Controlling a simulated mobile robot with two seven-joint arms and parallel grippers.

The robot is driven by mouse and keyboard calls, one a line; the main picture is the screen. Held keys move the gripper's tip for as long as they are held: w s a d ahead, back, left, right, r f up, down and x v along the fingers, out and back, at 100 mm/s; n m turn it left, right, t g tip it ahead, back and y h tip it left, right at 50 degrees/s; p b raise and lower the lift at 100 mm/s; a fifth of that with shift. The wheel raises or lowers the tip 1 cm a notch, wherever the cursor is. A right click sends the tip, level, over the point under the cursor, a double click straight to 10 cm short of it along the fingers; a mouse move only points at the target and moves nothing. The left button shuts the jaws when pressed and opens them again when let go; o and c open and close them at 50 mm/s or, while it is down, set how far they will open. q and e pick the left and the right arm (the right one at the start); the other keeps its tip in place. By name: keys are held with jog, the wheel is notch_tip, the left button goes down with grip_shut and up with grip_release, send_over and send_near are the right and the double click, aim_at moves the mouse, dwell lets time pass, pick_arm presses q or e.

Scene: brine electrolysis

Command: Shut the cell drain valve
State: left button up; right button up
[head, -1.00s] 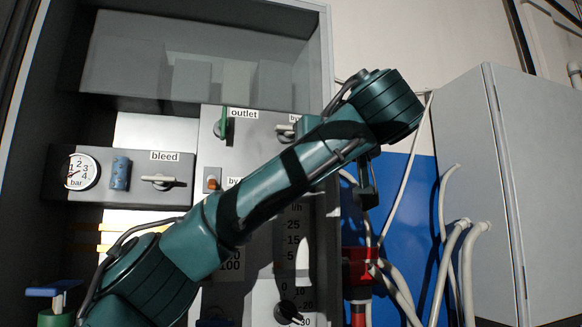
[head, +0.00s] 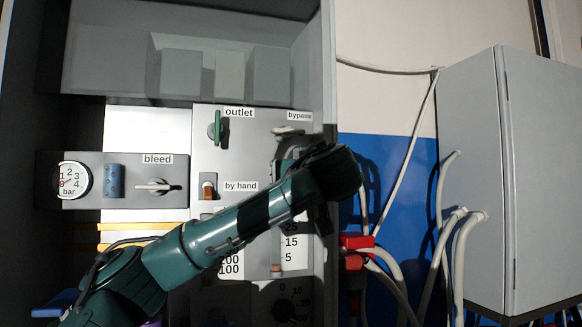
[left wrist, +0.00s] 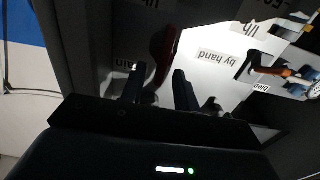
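No valve marked as the cell drain can be made out in the head view. In the left wrist view, which is upside down, a partly hidden label ending in "ain" (left wrist: 124,64) shows by one finger. A dark red lever-like bar (left wrist: 164,52) shows just beyond the gap between the fingers. My left gripper (left wrist: 159,75) is open, with its two dark fingers apart and nothing clearly held. Whether a finger touches the bar I cannot tell. In the head view my left arm crosses the panel and hides its lower middle; its fingers are not clear. My right gripper is not in view.
The panel carries a green outlet handle (head: 218,128), a bypass handle (head: 288,130), a bleed handle (head: 158,186), a gauge (head: 72,180) and a black knob (head: 289,309). A red fitting (head: 356,242) with pale hoses and a grey cabinet (head: 470,180) stand right.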

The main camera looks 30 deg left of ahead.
pick_arm(q)
jog(key=shift+w+a, duration=0.15)
jog(key=shift+a, duration=0.05)
grip_shut()
dwell(0.4)
